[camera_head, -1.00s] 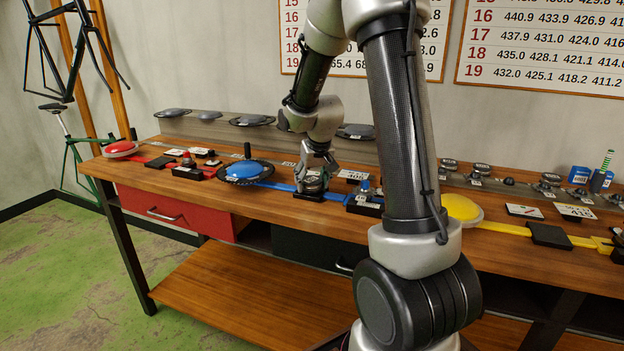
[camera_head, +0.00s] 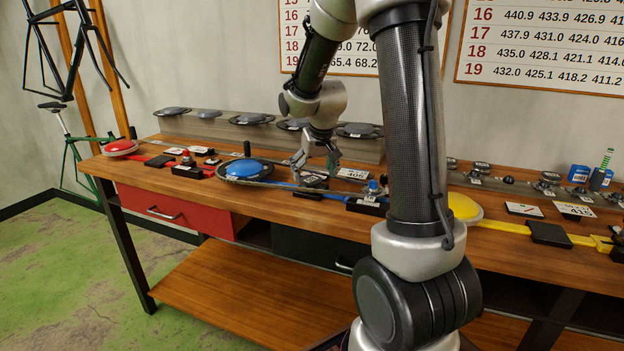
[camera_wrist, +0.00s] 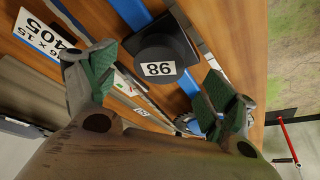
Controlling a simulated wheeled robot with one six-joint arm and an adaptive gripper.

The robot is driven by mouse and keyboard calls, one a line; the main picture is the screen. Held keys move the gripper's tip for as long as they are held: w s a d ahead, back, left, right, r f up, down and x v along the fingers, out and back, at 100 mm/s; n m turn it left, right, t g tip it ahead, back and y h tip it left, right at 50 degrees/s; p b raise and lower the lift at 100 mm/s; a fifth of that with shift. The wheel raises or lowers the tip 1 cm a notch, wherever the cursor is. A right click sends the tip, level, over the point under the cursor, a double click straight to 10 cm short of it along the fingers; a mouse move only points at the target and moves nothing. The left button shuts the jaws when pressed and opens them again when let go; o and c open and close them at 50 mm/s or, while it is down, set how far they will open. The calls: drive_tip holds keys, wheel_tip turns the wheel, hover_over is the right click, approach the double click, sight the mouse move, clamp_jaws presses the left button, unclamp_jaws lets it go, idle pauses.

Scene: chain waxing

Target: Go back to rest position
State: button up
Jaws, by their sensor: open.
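My gripper (camera_head: 315,163) is open and empty above the blue strip's station on the workbench (camera_head: 220,257). In the wrist view its two green-padded fingers (camera_wrist: 160,88) are spread wide. Between and beyond them lies a dark round piece labelled 98 (camera_wrist: 160,70), on a black square base. The fingers look apart from it. My arm bends down from the upper middle of the head view.
A grey shelf with discs (camera_head: 174,111) runs behind. A red dome (camera_head: 121,147) and yellow dome (camera_head: 463,207) are farther out.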

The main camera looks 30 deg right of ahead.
drive_tip(key=d+v, duration=0.1)
drive_tip(key=v, duration=0.7)
drive_tip(key=s+a+r+n, duration=0.1)
drive_tip(key=s+a+r, duration=0.1)
drive_tip(key=s, duration=1.1)
drive_tip(key=s+a+r+n+y, duration=0.1)
drive_tip(key=s+a, duration=0.4)
drive_tip(key=s, duration=0.7)
drive_tip(key=shift+s+r, duration=0.35)
drive_tip(key=shift+r, duration=0.15)
drive_tip(key=shift+c, duration=0.2)
